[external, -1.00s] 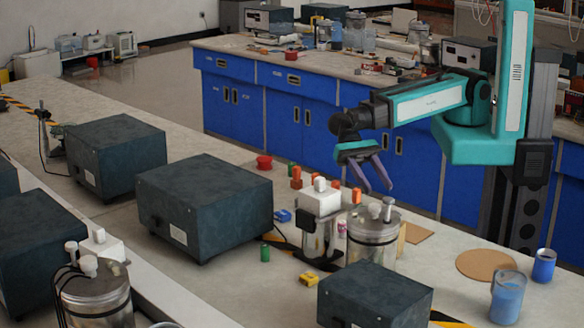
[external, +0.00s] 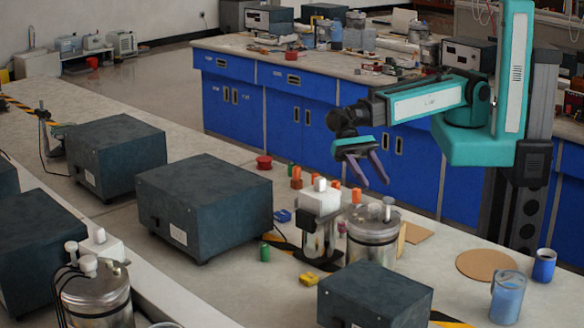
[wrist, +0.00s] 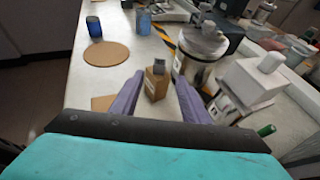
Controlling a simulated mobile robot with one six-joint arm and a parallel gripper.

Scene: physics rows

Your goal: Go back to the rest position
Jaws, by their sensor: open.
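My gripper (external: 375,184) hangs in the air above the near bench, at the end of my teal arm. Its two purple fingers are apart and nothing is held between them.
A metal canister (external: 372,240) and a white-topped device (external: 320,203) stand below my gripper. A cork disc (external: 487,265), a blue cup (external: 544,265) and a blue beaker (external: 508,298) are at right. Dark boxes (external: 203,205) fill the left.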

